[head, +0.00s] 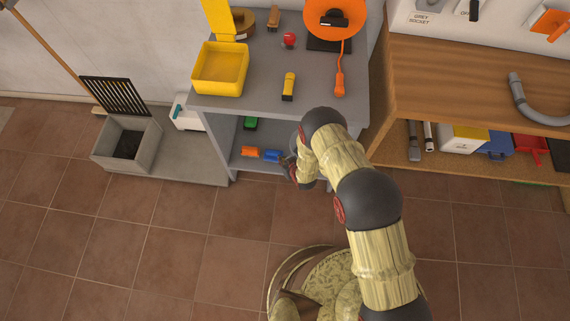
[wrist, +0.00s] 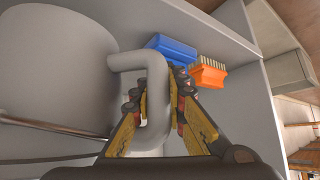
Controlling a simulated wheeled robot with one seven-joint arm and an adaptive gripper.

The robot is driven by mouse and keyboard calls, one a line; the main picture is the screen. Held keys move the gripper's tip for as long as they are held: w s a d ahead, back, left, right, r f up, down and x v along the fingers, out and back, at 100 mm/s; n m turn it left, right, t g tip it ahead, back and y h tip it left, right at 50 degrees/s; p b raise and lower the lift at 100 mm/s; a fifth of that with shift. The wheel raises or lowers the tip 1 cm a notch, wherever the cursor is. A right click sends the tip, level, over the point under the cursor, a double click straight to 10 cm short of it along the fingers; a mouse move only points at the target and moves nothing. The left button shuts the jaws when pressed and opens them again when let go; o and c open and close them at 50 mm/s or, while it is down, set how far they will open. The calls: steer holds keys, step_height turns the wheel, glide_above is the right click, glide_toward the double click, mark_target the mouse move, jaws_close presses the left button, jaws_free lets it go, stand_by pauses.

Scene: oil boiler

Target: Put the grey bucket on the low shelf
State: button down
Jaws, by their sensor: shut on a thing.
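In the wrist view a large grey rounded body, the grey bucket (wrist: 55,65), fills the left side. A thick grey bent handle (wrist: 152,62) stands out from it. My gripper (wrist: 162,92) is shut on this handle, with its fingers on both sides. In the head view my gripper (head: 290,168) is at the front opening of the grey bench, below its top. The low shelf (head: 238,166) under the bench top shows partly. The bucket's underside is hidden, so I cannot tell whether it touches the shelf.
A blue brush (wrist: 172,46) and an orange brush (wrist: 207,75) lie just beyond the handle. A green thing (head: 250,123) is farther inside. The bench top (head: 262,75) holds a yellow bin (head: 220,70) and tools. A wooden bench (head: 440,75) stands right.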

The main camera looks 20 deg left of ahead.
steer(key=shift+w+d+f+b, duration=0.15)
steer(key=shift+f+b, duration=0.25)
steer(key=shift+f, duration=0.55)
steer(key=shift+d+f+b, duration=0.15)
steer(key=shift+f+b, duration=0.2)
steer(key=shift+f, duration=0.7)
steer(key=c, duration=1.8)
jaws_free()
steer(key=shift+r, duration=0.2)
steer(key=p+v, duration=0.4)
steer(key=v, duration=0.8)
steer(key=shift+p, duration=0.4)
